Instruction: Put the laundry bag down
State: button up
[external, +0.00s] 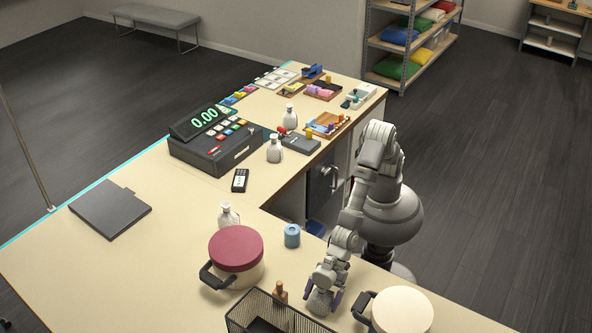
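My gripper (322,300) points down low over the near part of the cream counter (165,265), between a wire basket and a cream-lidded round container. Dark bluish finger parts show on either side of it. Its grip is too small and too covered by the wrist to tell whether it is open or holds something. I cannot make out a laundry bag for certain anywhere in the view.
The black wire basket (250,311), a wooden-topped stamp (280,291), the cream-lidded container (402,310), a red-lidded container (236,250) and a blue roll (292,236) crowd around my gripper. The cash register (215,146) stands farther back. The counter's left part is mostly clear.

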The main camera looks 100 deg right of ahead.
jog(key=p+v, duration=0.3)
jog(key=v, duration=0.5)
jog(key=w+d+r+m+t, duration=0.2)
jog(key=w+d+r, duration=0.4)
jog(key=r, duration=0.4)
jog(key=w+d+r+m+t, duration=0.1)
jog(key=w+d+r, duration=0.4)
jog(key=d+r, duration=0.35)
jog(key=w+d+r+m+t, duration=0.2)
jog(key=w+d+r, duration=0.35)
jog(key=r, duration=0.45)
jog(key=s+d+r+m+t+h, duration=0.1)
jog(key=s+d+r+h, duration=0.1)
jog(key=d+r, duration=0.6)
jog(key=s+d+r+m+t+h, duration=0.2)
jog(key=s+d+r, duration=0.3)
jog(key=d+r, duration=0.4)
jog(key=s+d+r+m+t+h, duration=0.1)
jog(key=s+d+r+m+h, duration=0.1)
jog(key=d+r, duration=0.6)
jog(key=shift+s+d+r+t+h, duration=0.15)
jog(key=shift+s+d+r+h, duration=0.05)
jog(key=shift+s+d, duration=0.25)
jog(key=shift+s+d+r+t+h, duration=0.2)
jog(key=shift+s+d, duration=0.15)
jog(key=shift+d, duration=0.2)
jog(key=shift+a+f, duration=0.1)
